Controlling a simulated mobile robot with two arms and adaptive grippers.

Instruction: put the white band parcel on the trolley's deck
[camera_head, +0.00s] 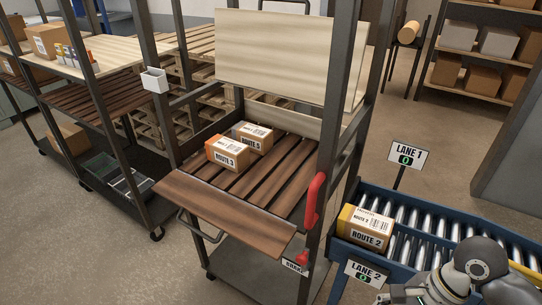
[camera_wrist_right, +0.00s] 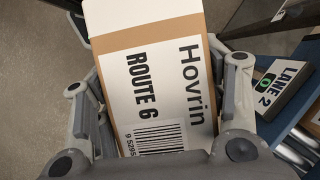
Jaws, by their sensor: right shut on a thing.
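In the right wrist view my right gripper (camera_wrist_right: 155,70) is shut on a cardboard parcel (camera_wrist_right: 125,85), with a finger on each side. The parcel has a white label reading Hovrin, ROUTE 6 and a barcode. Its far end looks pale, but I cannot tell for sure whether that is a white band. In the head view my right arm is at the bottom right, and the held parcel does not show. The trolley's slatted brown deck (camera_head: 225,200) is at the centre, left of my arm. My left gripper is not in view.
Two parcels, ROUTE 3 (camera_head: 227,154) and ROUTE 5 (camera_head: 254,137), stand at the deck's back left. The deck's front and right are clear. A red lever (camera_head: 313,200) and upright posts flank it. A yellow-banded ROUTE 2 parcel (camera_head: 366,229) sits on the roller conveyor (camera_head: 410,215).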

